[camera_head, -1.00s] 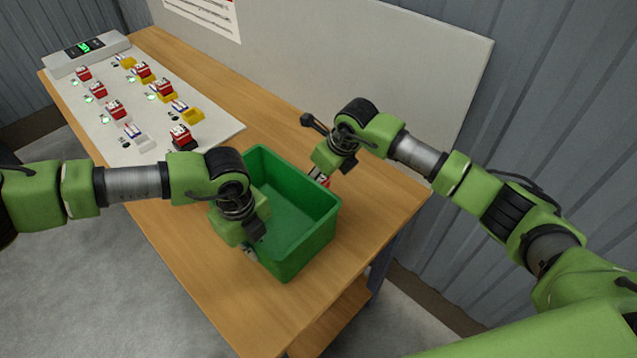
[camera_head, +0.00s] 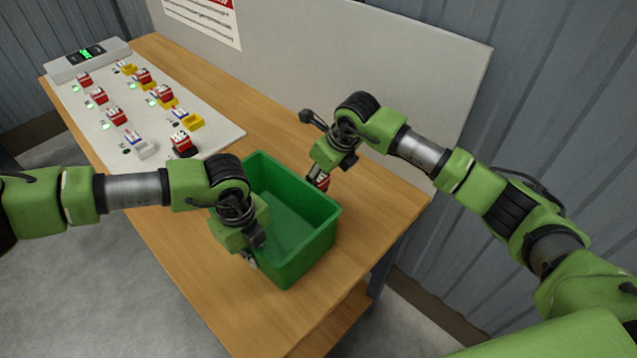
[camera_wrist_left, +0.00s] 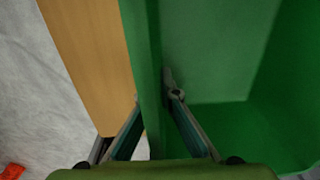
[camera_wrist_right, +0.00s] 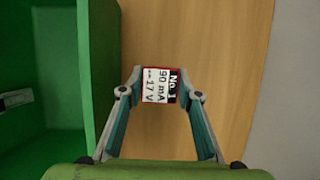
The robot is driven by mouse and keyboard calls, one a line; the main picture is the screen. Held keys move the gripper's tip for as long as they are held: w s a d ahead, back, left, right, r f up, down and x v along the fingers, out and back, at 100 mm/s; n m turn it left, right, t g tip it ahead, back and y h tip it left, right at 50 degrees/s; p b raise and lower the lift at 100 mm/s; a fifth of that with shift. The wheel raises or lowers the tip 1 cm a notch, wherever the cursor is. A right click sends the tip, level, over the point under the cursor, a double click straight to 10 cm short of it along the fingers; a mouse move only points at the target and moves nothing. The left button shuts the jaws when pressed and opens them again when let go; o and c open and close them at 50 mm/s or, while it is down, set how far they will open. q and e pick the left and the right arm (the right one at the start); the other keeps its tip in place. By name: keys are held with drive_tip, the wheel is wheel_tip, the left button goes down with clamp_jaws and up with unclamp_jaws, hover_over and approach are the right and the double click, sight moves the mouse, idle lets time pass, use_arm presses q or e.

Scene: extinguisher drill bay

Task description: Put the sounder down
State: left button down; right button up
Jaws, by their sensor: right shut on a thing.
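The sounder (camera_head: 322,181) is a small red block. In the right wrist view its white and black label (camera_wrist_right: 159,86) reads "No. 1", "90 mA" and "17 V". My right gripper (camera_wrist_right: 162,92) is shut on it, one finger on each side. It holds the sounder over the wooden table, just beyond the green bin (camera_head: 325,232) in the head view. The gap beneath the sounder is hard to judge. My left gripper (camera_wrist_left: 154,97) straddles the bin's near wall, one finger inside and one outside, and looks closed onto it.
A pale board (camera_head: 100,115) with several red, yellow and white modules and green lights fills the table's far left. A display unit (camera_head: 88,58) stands at its end. Bare wood (camera_head: 385,195) lies right of the bin. A grey panel (camera_head: 370,70) backs the table.

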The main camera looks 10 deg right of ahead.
wheel_tip(320, 180, up, 7)
drive_tip(key=shift+a+f, duration=0.15)
drive_tip(key=shift+f, duration=0.05)
drive_tip(key=a+r+n, duration=0.2)
drive_tip(key=a+r, duration=0.4)
drive_tip(key=s+a+f+n+y, duration=0.1)
drive_tip(key=s+a+f+n, duration=0.15)
drive_tip(key=s+a, duration=0.45)
drive_tip(key=shift+g, duration=0.6)
drive_tip(key=shift+s+d+f+x, duration=0.15)
drive_tip(key=shift+s+d+x, duration=0.2)
drive_tip(key=shift+x, duration=1.7)
drive_tip(key=shift+s+d+f+x, duration=0.2)
drive_tip(key=shift+s+d+x, duration=0.1)
drive_tip(key=shift+x, duration=1.75)
drive_tip(key=shift+s+d+f+x, duration=0.15)
drive_tip(key=shift+s+d+x, duration=0.15)
drive_tip(key=shift+x, duration=1.75)
drive_tip(key=o, duration=0.9)
drive_tip(key=shift+f, duration=0.15)
drive_tip(key=o, duration=0.4)
